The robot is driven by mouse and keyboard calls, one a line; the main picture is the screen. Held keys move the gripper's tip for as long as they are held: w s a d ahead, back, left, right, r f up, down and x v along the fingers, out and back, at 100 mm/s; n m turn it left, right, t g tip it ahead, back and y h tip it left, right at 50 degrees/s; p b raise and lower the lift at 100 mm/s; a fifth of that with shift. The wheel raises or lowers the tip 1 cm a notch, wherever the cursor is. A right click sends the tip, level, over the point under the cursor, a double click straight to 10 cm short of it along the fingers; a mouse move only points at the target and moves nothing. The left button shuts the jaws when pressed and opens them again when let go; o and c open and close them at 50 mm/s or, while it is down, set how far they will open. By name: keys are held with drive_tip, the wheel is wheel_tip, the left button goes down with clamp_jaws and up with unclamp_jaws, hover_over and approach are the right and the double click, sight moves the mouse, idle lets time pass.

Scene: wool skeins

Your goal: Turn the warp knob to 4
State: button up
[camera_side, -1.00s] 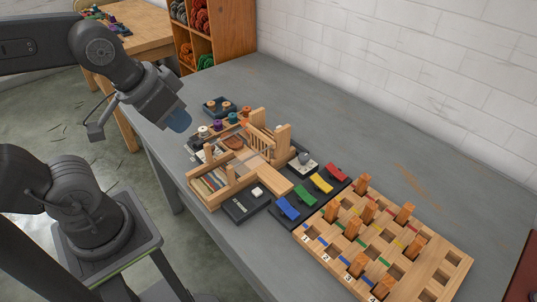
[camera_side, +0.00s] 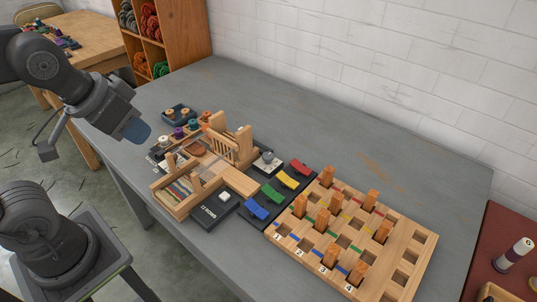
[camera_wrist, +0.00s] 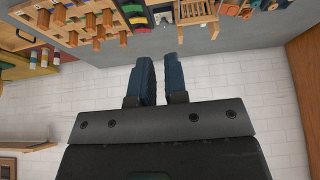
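A small grey round knob (camera_side: 267,157) sits on a pale plate (camera_side: 268,167) just right of the wooden loom (camera_side: 232,150) in the side view. It looks like the warp knob; its marks are too small to read there. My gripper (camera_side: 137,130) hangs in the air left of the loom, well apart from the knob. In the wrist view my gripper (camera_wrist: 159,58) has two dark blue fingers with a gap between them and nothing held.
Coloured levers (camera_side: 289,179) on a black panel stand beside the knob. A pegboard (camera_side: 410,235) with several upright wooden pegs is right of them. A black box with a white button (camera_side: 223,196) lies in front of the loom.

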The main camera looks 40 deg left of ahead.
drive_tip(key=o, duration=0.5)
drive_tip(key=w+n, duration=0.1)
drive_tip(key=w, duration=0.1)
drive_tip(key=w+r+n, duration=0.1)
drive_tip(key=w, duration=0.1)
drive_tip(key=w+g, duration=0.1)
drive_tip(key=w, duration=0.1)
drive_tip(key=shift+w+d+r+n+y, duration=0.15)
drive_tip(key=shift+w+n+y, duration=0.15)
drive_tip(key=shift+w+n, duration=0.1)
drive_tip(key=shift+c, duration=0.2)
drive_tip(key=o, duration=0.4)
drive_tip(key=w+n, duration=0.1)
drive_tip(key=w, duration=0.2)
drive_tip(key=w+f+n+g, duration=0.1)
drive_tip(key=w, duration=0.2)
drive_tip(key=w+d+n+y, duration=0.1)
drive_tip(key=w, duration=0.2)
drive_tip(key=shift+f, duration=0.35)
drive_tip(key=n+g+y, duration=0.2)
drive_tip(key=n+y, duration=0.1)
drive_tip(key=n, duration=0.5)
hover_over(268, 155)
drive_tip(key=s+d, duration=0.2)
drive_tip(key=d, duration=0.3)
wheel_tip(268, 155, down, 15)
drive_tip(key=shift+h, duration=0.3)
drive_tip(key=x, duration=1.3)
drive_tip(key=shift+a+f, duration=0.1)
drive_tip(key=shift+f, duration=0.25)
